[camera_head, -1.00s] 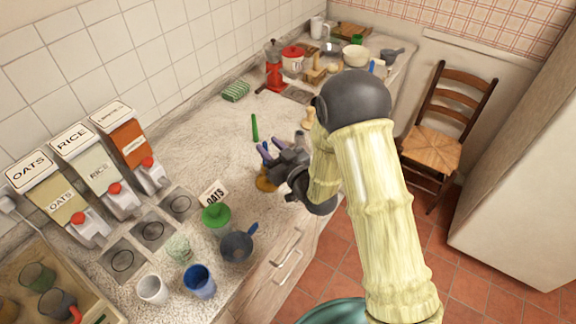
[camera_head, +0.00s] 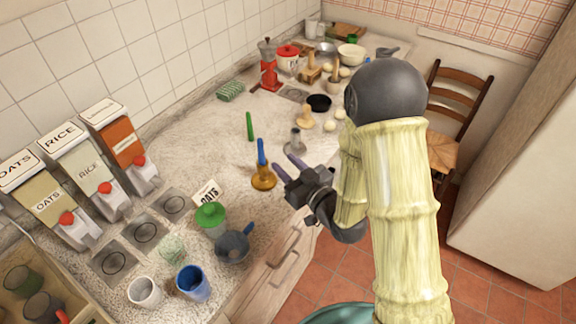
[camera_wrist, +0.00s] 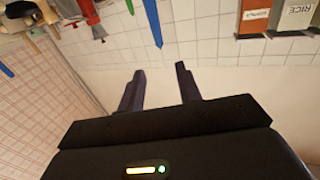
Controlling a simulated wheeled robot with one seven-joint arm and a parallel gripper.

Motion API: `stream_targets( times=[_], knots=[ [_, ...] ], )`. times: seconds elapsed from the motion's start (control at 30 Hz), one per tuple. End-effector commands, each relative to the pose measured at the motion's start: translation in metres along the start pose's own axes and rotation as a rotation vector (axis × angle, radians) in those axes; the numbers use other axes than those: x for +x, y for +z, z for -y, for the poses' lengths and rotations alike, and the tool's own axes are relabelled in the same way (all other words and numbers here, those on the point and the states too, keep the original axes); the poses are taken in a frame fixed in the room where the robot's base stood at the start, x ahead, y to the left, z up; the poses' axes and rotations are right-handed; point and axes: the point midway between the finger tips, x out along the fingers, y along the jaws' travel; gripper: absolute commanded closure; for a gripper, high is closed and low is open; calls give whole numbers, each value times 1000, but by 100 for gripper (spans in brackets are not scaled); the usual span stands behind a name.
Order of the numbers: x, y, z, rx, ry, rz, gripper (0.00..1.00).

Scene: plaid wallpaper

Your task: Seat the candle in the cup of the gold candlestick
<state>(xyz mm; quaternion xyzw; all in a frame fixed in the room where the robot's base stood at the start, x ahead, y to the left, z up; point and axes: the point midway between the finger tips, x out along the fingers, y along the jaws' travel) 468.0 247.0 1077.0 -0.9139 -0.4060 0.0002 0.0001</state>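A blue candle (camera_head: 261,152) stands upright in the gold candlestick (camera_head: 263,181) on the counter, its lower end at the cup. What appears to be the same candle hangs down from the top edge of the upside-down wrist view (camera_wrist: 152,20). My gripper (camera_head: 284,164) is just right of the candlestick, apart from the candle. Its two purple-grey fingers are spread with nothing between them, as the wrist view (camera_wrist: 159,85) also shows. The inside of the cup is hidden.
A green stick (camera_head: 250,126) is behind the candlestick, and a grey holder (camera_head: 294,142) is to the right. The counter left of the candlestick is mostly clear.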

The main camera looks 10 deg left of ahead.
Motion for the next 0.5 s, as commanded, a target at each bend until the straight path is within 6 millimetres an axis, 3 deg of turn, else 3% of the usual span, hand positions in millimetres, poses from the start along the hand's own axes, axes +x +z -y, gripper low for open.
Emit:
stream_targets(
  times=[0.5],
  knots=[
    [0, 1, -6, -8, 19, 29, 66]
  ],
)
